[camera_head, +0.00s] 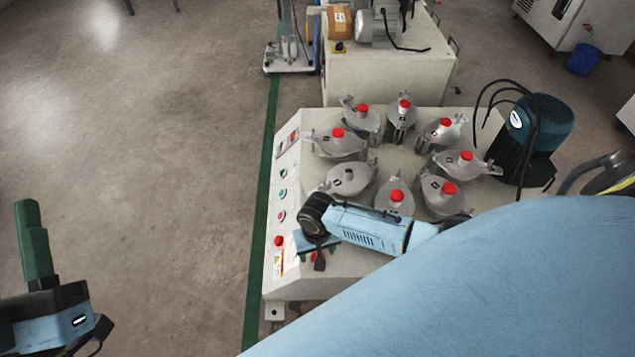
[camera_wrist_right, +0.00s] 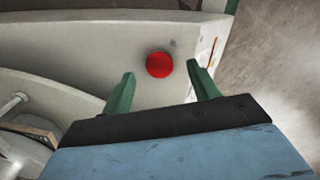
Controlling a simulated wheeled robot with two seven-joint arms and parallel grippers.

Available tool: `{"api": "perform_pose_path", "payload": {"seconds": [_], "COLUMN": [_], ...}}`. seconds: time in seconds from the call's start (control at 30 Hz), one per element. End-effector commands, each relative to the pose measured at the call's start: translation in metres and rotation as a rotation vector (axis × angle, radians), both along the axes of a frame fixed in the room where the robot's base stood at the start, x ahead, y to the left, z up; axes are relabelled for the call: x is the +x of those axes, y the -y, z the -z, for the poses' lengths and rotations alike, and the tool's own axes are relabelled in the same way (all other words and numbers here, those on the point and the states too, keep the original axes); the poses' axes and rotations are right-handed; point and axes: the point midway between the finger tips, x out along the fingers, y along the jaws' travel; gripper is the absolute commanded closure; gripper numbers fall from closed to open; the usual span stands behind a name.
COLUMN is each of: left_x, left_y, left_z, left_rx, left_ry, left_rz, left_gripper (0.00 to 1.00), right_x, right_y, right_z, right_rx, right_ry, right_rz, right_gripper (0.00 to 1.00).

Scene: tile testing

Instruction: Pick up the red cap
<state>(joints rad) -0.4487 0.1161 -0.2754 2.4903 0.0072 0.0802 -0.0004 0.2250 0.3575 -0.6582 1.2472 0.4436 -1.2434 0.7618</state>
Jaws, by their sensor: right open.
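The red cap (camera_wrist_right: 159,64) lies on the pale top of the machine. In the right wrist view it sits between and slightly beyond the tips of my right gripper (camera_wrist_right: 160,73), with a gap on each side. The right gripper is open and empty. In the head view a bit of the red cap (camera_head: 313,256) shows by the right gripper (camera_head: 319,252), partly hidden by it. My left gripper (camera_head: 35,243), with green fingers, is at the far left over the floor, seen side-on; its opening is unclear.
A ring of several grey lidded pots with red caps stands on the machine (camera_head: 290,285); one pot (camera_head: 350,178) has no red cap. A red button (camera_head: 279,240) is on the side panel. A dark motor (camera_head: 537,125) stands at right. My arm hides the lower right.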

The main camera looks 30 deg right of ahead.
Motion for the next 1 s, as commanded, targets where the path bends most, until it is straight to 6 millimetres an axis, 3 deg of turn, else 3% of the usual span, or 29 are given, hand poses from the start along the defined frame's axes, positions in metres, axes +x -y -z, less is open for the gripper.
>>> {"api": "perform_pose_path", "payload": {"seconds": [0.2, 0.6, 0.9, 1.0], "left_x": [-0.012, -0.017, -0.017, -0.017], "left_y": [-0.003, -0.005, -0.005, -0.005], "left_z": [-0.01, -0.015, -0.015, -0.015], "left_rx": [-0.048, -0.064, -0.063, -0.063], "left_ry": [0.162, 0.215, 0.214, 0.214], "left_rz": [-0.001, -0.002, -0.002, -0.002], "left_gripper": [0.64, 0.64, 0.64, 0.64], "right_x": [0.0, 0.0, 0.0, 0.0], "right_y": [0.001, 0.001, 0.001, 0.001], "right_z": [0.019, 0.022, 0.022, 0.022], "right_rx": [-0.001, -0.001, -0.001, -0.001], "right_ry": [-0.001, 0.0, 0.0, 0.0], "right_rz": [0.001, 0.0, 0.0, 0.0], "right_gripper": [0.4, 0.4, 0.79, 0.86]}}
